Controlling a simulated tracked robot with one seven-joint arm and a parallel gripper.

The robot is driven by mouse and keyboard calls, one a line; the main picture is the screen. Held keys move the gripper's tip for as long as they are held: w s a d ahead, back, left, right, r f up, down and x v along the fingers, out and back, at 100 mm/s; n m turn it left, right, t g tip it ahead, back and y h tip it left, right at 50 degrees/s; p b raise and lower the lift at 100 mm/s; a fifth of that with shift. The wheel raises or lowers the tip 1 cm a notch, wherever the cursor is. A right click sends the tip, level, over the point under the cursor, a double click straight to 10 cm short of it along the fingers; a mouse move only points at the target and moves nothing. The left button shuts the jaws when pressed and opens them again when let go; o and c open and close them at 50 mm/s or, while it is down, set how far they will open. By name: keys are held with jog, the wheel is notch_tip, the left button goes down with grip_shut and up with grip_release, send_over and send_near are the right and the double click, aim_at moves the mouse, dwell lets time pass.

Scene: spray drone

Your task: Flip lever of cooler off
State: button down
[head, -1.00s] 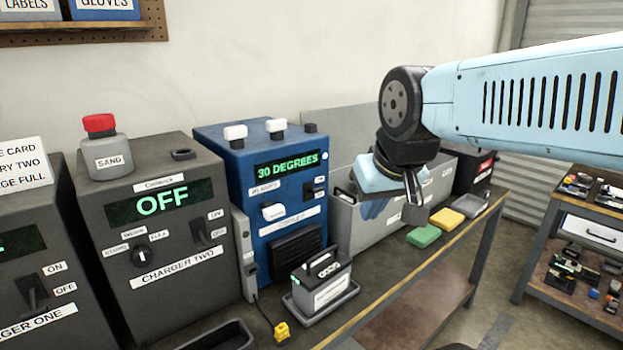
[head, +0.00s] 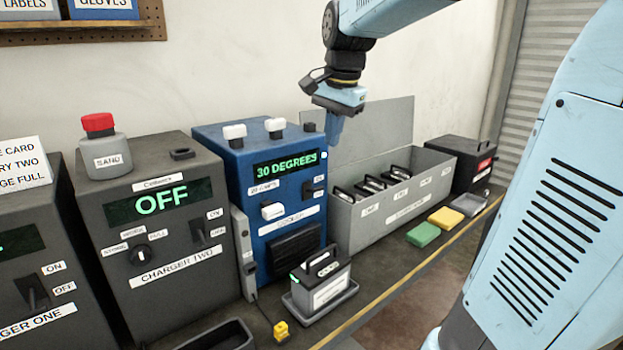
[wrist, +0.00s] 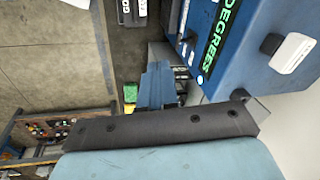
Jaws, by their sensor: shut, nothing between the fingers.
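The blue cooler (head: 222,150) stands on the bench with a green "30 DEGREES" display (head: 279,164). A small dark lever (head: 307,189) is on its front, below the display at the right, beside small white labels too small to read surely. My gripper (head: 334,140) is shut and empty, pointing down in the air by the cooler's upper right corner, above and to the right of the lever. In the wrist view my gripper's fingers (wrist: 157,88) are beside the cooler (wrist: 215,75).
White knobs (head: 235,132) stick up from the cooler's top, and a white switch (head: 272,210) from its front. Charger two (head: 160,210) stands to the left. A grey open-lidded bin (head: 385,220) with batteries is to the right. A battery in a tray (head: 320,285) stands in front.

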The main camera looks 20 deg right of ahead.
aim_at(318, 189)
jog(key=w+m+g, duration=0.1)
jog(key=w+m, duration=0.2)
jog(key=w, duration=0.3)
jog(key=shift+w+d, duration=0.15)
jog(key=f, duration=0.4)
jog(key=w+f, duration=0.1)
jog(key=f, duration=0.4)
jog(key=w+f, duration=0.1)
jog(key=f, duration=0.3)
jog(key=shift+a+f, duration=0.4)
